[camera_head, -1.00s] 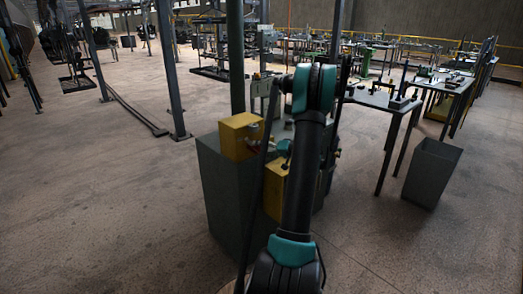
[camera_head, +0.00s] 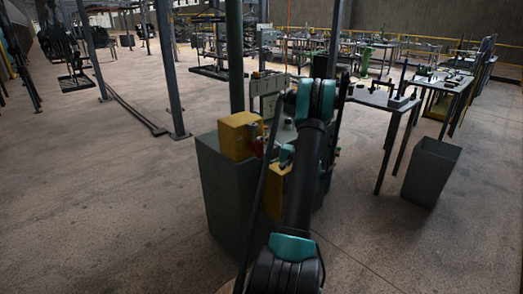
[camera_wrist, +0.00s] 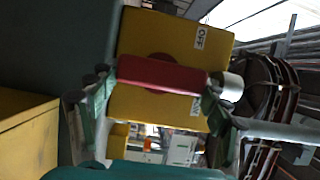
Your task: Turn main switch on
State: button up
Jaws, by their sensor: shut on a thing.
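The main switch is a yellow box (camera_head: 236,140) on top of a grey cabinet in the head view. Its red handle (camera_head: 259,148) shows small at the box's right side. In the wrist view the yellow box (camera_wrist: 165,32) fills the upper middle, with an "OFF" label (camera_wrist: 200,38) near its top right and a second, partly hidden label (camera_wrist: 195,105) lower down. The red handle (camera_wrist: 160,74) lies across the box's face. My gripper (camera_wrist: 162,80) is shut on the handle, one finger at each end of it. In the head view my arm partly hides the gripper.
The grey cabinet (camera_head: 218,195) stands under the switch. A second yellow part (camera_head: 275,190) is lower, beside my arm. A dark post (camera_head: 236,60) rises behind the box. A work table (camera_head: 378,98) and a grey bin (camera_head: 432,170) stand to the right. The floor at left is open.

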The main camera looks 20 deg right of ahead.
dwell(0.5)
jog(key=o, duration=1.7)
jog(key=v, duration=1.2)
jog(key=shift+d+f, duration=0.1)
